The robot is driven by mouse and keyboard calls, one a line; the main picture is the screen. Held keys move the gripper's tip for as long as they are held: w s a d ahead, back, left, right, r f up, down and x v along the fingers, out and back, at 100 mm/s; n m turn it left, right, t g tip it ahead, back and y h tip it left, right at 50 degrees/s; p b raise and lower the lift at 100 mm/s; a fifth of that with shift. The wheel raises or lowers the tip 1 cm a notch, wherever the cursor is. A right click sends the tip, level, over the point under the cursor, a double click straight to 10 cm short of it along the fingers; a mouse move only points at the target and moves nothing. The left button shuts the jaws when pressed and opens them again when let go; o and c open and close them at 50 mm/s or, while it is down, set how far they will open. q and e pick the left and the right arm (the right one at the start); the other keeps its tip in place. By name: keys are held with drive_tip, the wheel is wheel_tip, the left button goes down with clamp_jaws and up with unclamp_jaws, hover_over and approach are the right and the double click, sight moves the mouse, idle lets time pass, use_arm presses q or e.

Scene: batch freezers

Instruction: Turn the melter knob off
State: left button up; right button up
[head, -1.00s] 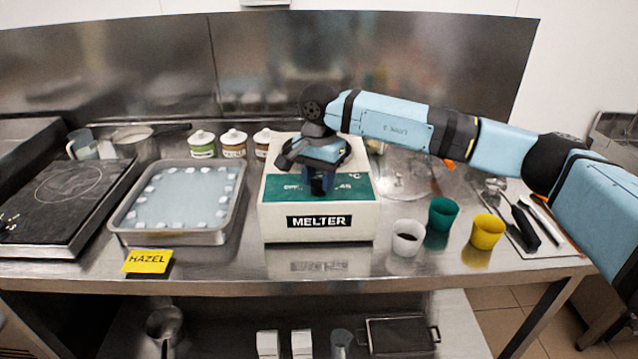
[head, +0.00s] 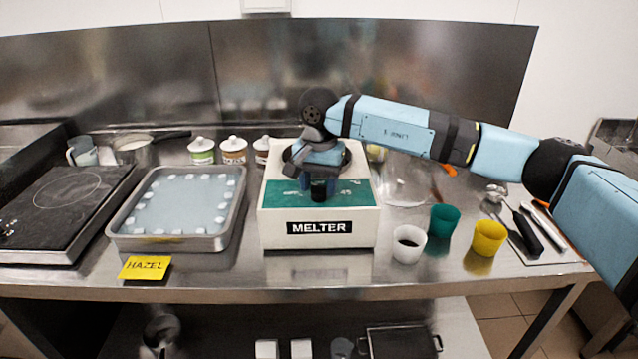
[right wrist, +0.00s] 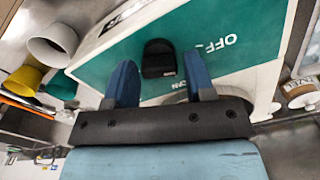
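The melter (head: 318,240) is a white box with a green sloped panel, standing mid-table in the head view. Its black knob (head: 319,193) shows at the panel, partly covered by my right gripper (head: 318,178). In the right wrist view the knob (right wrist: 158,58) lies between the two blue fingers of my right gripper (right wrist: 159,68), which are spread, with gaps visible at both sides. The word OFF (right wrist: 222,43) is printed on the panel to the right of the knob. I cannot tell the knob's setting. My left gripper is not in view.
A steel tray (head: 118,238) of water with white cubes and a HAZEL card (head: 145,268) lie left of the melter. White (head: 409,246), green (head: 444,222) and yellow (head: 487,240) cups stand to its right. Jars (head: 234,153) stand behind.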

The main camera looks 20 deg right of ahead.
sight(319, 185)
drive_tip(key=shift+o, duration=0.6)
wheel_tip(319, 185, up, 14)
drive_tip(key=shift+f, duration=0.15)
idle(0.4)
